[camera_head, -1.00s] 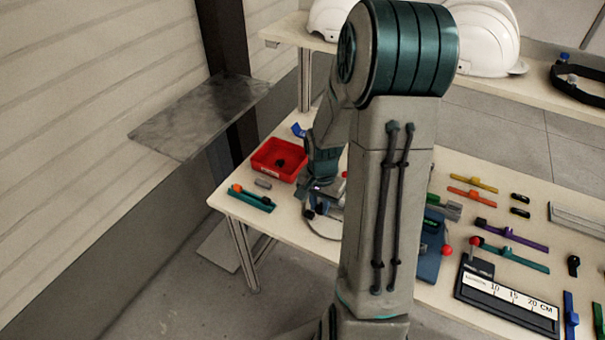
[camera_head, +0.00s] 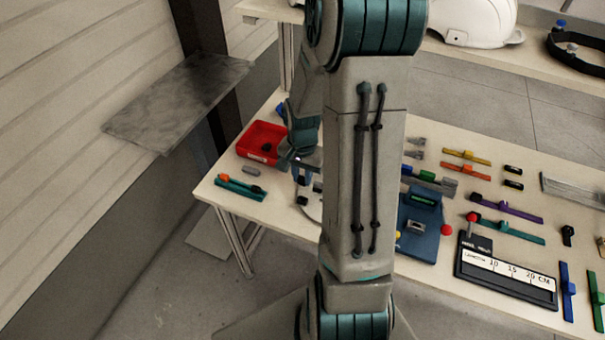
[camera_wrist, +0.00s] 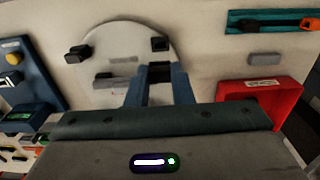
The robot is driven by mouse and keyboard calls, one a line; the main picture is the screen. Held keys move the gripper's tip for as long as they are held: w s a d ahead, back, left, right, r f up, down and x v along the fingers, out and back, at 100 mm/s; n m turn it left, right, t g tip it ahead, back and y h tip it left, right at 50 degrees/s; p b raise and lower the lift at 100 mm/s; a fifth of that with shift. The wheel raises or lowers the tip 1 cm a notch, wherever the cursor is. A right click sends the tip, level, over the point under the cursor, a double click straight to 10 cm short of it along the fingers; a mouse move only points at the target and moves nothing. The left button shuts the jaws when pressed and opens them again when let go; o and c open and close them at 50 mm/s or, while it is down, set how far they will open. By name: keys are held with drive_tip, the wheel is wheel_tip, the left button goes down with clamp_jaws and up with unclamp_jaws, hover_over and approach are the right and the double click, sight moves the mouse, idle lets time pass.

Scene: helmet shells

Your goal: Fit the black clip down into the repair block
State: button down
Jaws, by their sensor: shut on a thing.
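My gripper (camera_wrist: 159,84) is shut on a small black piece (camera_wrist: 160,70), likely the black clip, held between its two blue-grey fingers. It is over a pale round plate (camera_wrist: 125,40) on the table. A small black block (camera_wrist: 160,44) sits on the plate just beyond the fingertips, and another black block (camera_wrist: 78,54) stands at its left edge. I cannot tell for sure which is the repair block. In the head view my gripper (camera_head: 303,172) is small and partly hidden by my arm, above the round plate (camera_head: 312,209).
A red bin (camera_head: 258,154) stands left of my gripper. A teal strip with an orange part (camera_head: 240,189) lies in front of it. A blue fixture (camera_head: 421,242) and several coloured strips lie right.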

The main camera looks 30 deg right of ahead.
sight(302, 183)
drive_tip(key=shift+f+b, duration=2.15)
drive_tip(key=shift+f, duration=0.5)
drive_tip(key=shift+f+b, duration=1.25)
drive_tip(key=shift+b, duration=0.15)
drive_tip(key=c, duration=1.2)
unclamp_jaws()
drive_tip(key=shift+r, duration=0.1)
drive_tip(key=shift+r, duration=0.1)
wheel_tip(302, 183, up, 14)
drive_tip(key=shift+f, duration=0.2)
